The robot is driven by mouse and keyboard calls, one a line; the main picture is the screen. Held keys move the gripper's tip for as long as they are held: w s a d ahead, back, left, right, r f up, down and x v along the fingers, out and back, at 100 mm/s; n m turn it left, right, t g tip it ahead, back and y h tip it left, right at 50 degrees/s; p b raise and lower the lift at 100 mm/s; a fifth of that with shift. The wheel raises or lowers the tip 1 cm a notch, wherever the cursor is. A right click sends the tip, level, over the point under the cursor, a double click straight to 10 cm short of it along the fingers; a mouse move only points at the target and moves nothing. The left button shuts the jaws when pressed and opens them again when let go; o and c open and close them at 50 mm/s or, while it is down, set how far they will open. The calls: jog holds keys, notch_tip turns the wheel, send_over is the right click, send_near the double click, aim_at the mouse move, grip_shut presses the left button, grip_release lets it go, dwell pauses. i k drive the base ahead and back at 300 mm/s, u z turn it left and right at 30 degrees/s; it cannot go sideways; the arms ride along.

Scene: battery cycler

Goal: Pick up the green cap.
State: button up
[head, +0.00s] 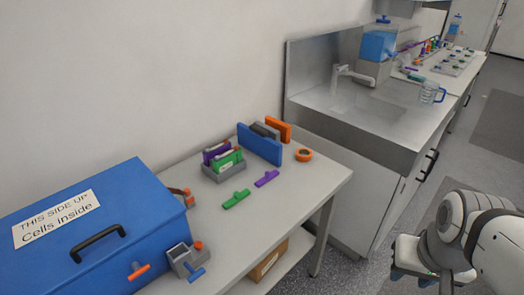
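A green T-shaped piece (236,199), likely the green cap, lies flat on the grey-white table (310,182). A similar purple piece (266,178) lies just behind it to the right. Another green part (230,161) stands in a small grey holder (224,175) beside a purple one. My gripper (418,262) is at the lower right, over the floor, well apart from the table and the green piece. Its fingers are too small and turned away to tell whether they are open, and I make out nothing held.
A large blue box (60,215) with a black handle fills the table's left end. A steel sink counter (370,115) adjoins on the right.

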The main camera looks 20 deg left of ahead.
aim_at(237, 198)
jog(key=u, duration=0.55)
jog(key=i, duration=0.8)
jog(key=u, duration=0.35)
jog(key=k, duration=0.9)
jog(key=u, duration=0.15)
jog(key=i, duration=0.9)
jog(key=z, duration=0.05)
